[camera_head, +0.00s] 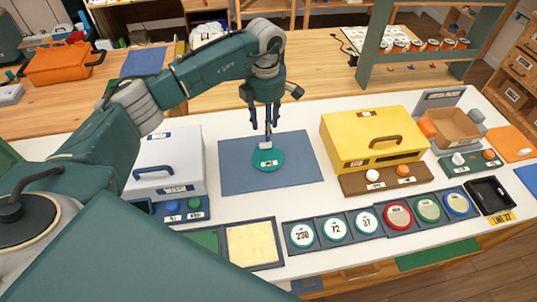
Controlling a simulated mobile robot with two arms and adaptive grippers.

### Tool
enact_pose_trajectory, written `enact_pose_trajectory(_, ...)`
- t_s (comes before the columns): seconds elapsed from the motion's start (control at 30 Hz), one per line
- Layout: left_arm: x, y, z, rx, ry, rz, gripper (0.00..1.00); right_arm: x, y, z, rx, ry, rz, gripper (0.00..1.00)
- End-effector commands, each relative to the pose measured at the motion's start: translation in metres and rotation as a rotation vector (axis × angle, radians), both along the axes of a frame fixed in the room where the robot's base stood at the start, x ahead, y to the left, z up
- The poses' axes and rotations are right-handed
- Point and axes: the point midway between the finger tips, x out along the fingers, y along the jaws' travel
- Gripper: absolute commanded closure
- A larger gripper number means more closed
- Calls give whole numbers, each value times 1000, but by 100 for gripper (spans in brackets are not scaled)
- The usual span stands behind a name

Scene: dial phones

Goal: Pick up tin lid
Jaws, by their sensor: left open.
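A round teal lid (268,160) with a pale knob or block on top and a small label lies on the blue mat (300,178) in the middle of the white table; I take it for the tin lid. My left gripper (268,128) points straight down above the lid, its fingers apart on either side of the thin upright part over the pale knob. Whether the fingers touch it I cannot tell. My right gripper is not in view.
A yellow box (365,130) with a handle stands right of the mat, and a white box (165,165) stands left. Several round dials (335,229) line the front edge. An open cardboard box (450,127) stands at the right.

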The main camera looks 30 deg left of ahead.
Motion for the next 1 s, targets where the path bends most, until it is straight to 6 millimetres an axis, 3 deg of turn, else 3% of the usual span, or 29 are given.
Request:
enact_pose_trajectory(0.27,-2,1,-23,-1,3,1,59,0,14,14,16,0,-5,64)
enact_pose_trajectory(0.5,-3,2,-58,-3,2,0,59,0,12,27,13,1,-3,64)
enact_pose_trajectory(0.8,-2,2,-65,-2,-1,-1,59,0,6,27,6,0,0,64)
enact_pose_trajectory(1.0,-2,3,-64,-2,-1,-1,97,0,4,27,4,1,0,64)
